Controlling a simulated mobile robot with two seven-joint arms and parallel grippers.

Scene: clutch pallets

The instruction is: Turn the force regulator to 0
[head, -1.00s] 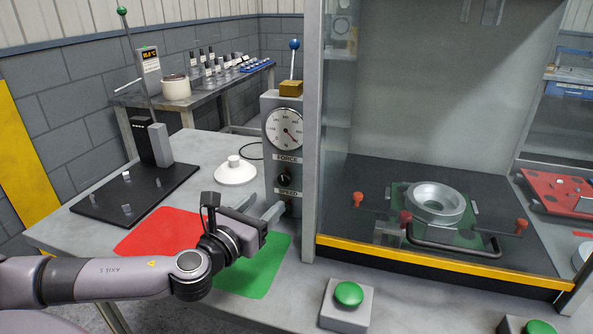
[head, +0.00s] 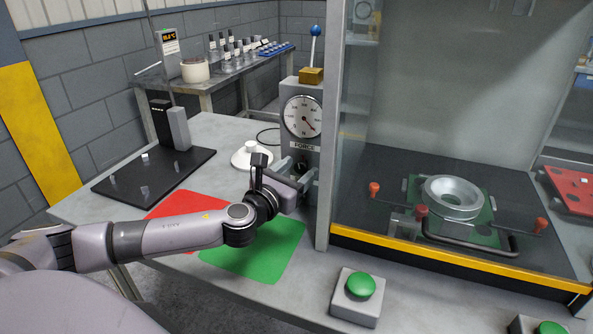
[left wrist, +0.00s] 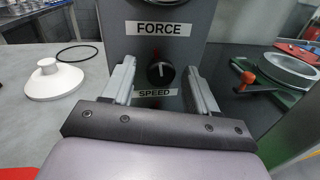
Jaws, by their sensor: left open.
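A grey control post (head: 285,90) carries a round white dial (head: 303,116) with a red needle pointing to the lower right. The FORCE label (head: 304,146) is just below the dial; it also shows in the left wrist view (left wrist: 163,29). My left gripper (head: 296,172) is open and empty in front of the post. In the left wrist view its fingers (left wrist: 160,78) flank the knob, with no clear contact.
A glass-fronted press cabinet stands close on the right, its yellow edge (head: 440,256) at the bottom. A white lidded disc (head: 250,155) lies left of the post. Red (head: 187,211) and green (head: 265,257) mats lie beneath my arm. A green button box (head: 357,303) stands in front.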

